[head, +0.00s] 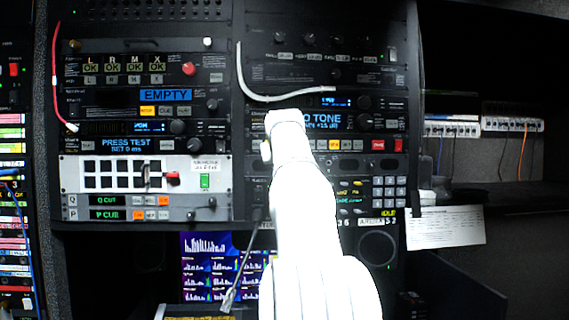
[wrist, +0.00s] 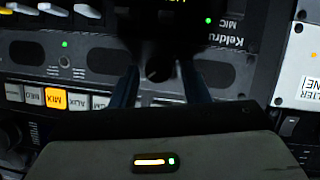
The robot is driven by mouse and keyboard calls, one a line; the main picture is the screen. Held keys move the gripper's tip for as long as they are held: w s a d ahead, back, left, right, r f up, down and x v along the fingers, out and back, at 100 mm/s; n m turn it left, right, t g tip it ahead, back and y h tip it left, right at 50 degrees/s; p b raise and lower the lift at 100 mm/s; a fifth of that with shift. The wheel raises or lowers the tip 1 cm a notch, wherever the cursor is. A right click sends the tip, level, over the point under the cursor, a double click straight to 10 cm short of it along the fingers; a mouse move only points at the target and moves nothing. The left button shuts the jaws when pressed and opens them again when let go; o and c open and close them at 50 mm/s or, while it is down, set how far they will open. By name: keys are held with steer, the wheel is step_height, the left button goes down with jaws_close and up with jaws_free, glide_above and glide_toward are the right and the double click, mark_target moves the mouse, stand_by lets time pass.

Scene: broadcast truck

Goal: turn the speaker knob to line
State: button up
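In the wrist view, which shows labels upside down, a dark knob (wrist: 158,70) is between the two fingers of my gripper (wrist: 160,84). It is on a grey panel with dark oval grilles on both sides, so it looks like the speaker knob. The fingers are apart, with a gap visible on each side of the knob's lower tip. The knob's upper part merges with dark shadow, and its pointer and any "line" mark cannot be made out. In the head view, my white arm covers this part of the rack and hides the knob and fingertips.
A row of buttons (wrist: 56,97), one lit orange, is left of the fingers in the wrist view. A light grey panel (wrist: 300,65) is at the right. In the head view, a keypad (head: 389,193) and a round speaker (head: 377,248) are right of my arm. A white cable (head: 270,97) loops above.

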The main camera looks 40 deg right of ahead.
steer(key=shift+o, duration=0.6)
steer(key=shift+s, duration=0.1)
steer(key=b+v, duration=0.2)
steer(key=v, duration=0.5)
steer(key=shift+s+a+r, duration=0.15)
steer(key=shift+s+a, duration=0.05)
steer(key=shift+s, duration=0.1)
steer(key=s+a+f+n+g+y+b, duration=0.1)
steer(key=s+a+f+n+g+y, duration=0.15)
steer(key=a+f, duration=0.8)
steer(key=s+a+f+n+g+y, duration=0.1)
steer(key=s+a+f+y, duration=0.15)
steer(key=a+f, duration=0.8)
steer(key=s+a+f+g+y, duration=0.1)
steer(key=s+a+f, duration=0.2)
steer(key=s+f, duration=0.3)
steer(key=s+a+f+n+g+y, duration=0.1)
steer(key=s+a+f, duration=0.2)
steer(key=f, duration=0.9)
steer(key=s+a+f+g+y, duration=0.1)
steer(key=s+a+f, duration=0.3)
steer(key=s+f, duration=0.5)
steer(key=shift+f+n+g+b, duration=0.35)
steer(key=shift+f+g+b, duration=0.1)
steer(key=shift+f, duration=0.05)
